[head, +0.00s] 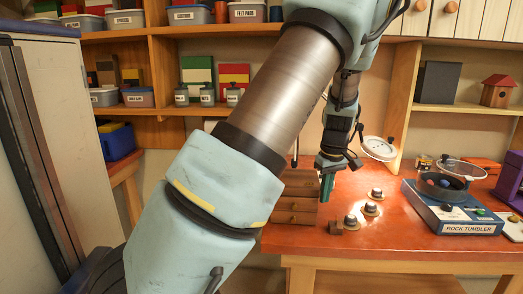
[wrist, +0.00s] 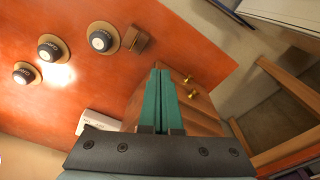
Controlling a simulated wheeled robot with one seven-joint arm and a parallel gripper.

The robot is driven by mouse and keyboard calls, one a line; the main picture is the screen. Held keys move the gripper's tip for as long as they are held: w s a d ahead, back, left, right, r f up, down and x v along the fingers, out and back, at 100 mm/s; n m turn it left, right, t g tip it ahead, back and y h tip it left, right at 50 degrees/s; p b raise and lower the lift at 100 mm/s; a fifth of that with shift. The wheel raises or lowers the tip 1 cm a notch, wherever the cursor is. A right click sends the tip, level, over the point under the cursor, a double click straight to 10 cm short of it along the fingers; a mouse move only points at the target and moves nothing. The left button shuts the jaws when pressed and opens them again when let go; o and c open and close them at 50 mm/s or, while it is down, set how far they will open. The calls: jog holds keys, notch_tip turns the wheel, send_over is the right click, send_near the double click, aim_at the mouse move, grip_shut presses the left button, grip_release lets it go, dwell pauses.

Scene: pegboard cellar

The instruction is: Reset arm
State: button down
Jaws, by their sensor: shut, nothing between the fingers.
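My gripper (head: 326,187) is at the end of my arm, above the orange work table (head: 400,242), beside a small wooden drawer chest (head: 290,205). Its teal fingers are together and empty; they also show in the wrist view (wrist: 160,85), pointing over the chest (wrist: 195,110). My arm crosses the middle of the head view and hides part of the shelves and table.
Several round dark-topped knobs (head: 370,208) and a small brown block (head: 336,228) lie near the gripper. A blue rock tumbler (head: 466,222) stands right, with a clear-lidded bowl behind. Shelves with bins line the back. The table's front middle is clear.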

jog(key=s+a+m, duration=0.1)
jog(key=s+a, duration=0.3)
jog(key=a, duration=0.4)
jog(key=s+a+m+b, duration=0.1)
jog(key=s+a+m, duration=0.1)
jog(key=s+a, duration=0.3)
jog(key=s+a+m+b, duration=0.1)
jog(key=s+a, duration=0.4)
jog(key=a, duration=0.6)
jog(key=shift+a+r+m+t+h, duration=0.3)
jog(key=shift+a+m, duration=0.1)
jog(key=shift+m, duration=0.3)
